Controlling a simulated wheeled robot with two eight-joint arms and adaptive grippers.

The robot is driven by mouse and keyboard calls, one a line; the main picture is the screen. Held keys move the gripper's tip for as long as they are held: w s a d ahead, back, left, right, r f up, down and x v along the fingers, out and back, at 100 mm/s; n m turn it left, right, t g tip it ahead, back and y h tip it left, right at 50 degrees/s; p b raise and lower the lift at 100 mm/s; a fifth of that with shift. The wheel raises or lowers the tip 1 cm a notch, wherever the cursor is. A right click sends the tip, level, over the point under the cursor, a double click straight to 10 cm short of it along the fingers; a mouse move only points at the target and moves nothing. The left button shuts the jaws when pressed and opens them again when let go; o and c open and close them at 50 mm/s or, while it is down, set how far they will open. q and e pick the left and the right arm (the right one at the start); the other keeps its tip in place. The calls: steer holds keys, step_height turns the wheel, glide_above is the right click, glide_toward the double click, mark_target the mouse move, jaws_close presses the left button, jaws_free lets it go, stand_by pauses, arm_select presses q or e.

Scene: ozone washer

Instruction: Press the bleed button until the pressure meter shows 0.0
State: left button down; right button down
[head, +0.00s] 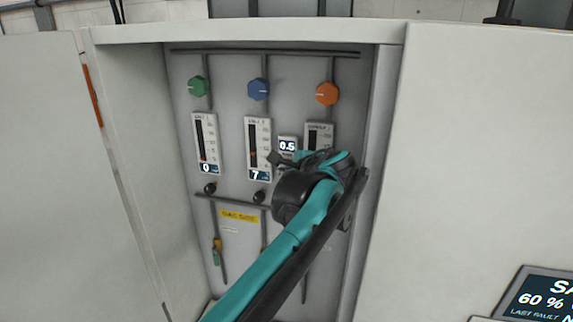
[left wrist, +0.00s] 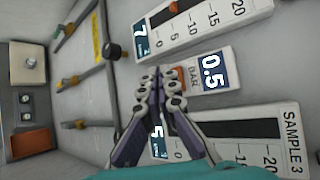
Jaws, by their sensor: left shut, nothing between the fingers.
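The pressure meter (head: 287,145) is a small display between the second and third gauges and reads 0.5. In the left wrist view the meter (left wrist: 211,72) also reads 0.5, with "BAR" beside it. An orange-red button (left wrist: 179,73), seemingly the bleed button, is at the lower end of the meter, partly hidden by a finger. My left gripper (head: 275,160) is shut and empty, its fingertips (left wrist: 155,73) close to the button. I cannot tell whether they touch it. In the head view my gripper hides the button. My right gripper is not in view.
Gauges beside the meter read 0 (head: 205,140), 7 (head: 257,145) and 5 (left wrist: 157,146). Green (head: 197,86), blue (head: 258,89) and orange (head: 327,93) knobs are above. The cabinet walls (head: 140,140) enclose the recess. Pipes and dark knobs (head: 210,189) lie below the gauges.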

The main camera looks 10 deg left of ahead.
arm_select(q)
steer(key=shift+w, duration=0.1)
stand_by(0.6)
steer(key=shift+w, duration=0.35)
steer(key=shift+w, duration=0.35)
stand_by(0.7)
steer(key=shift+s, duration=0.85)
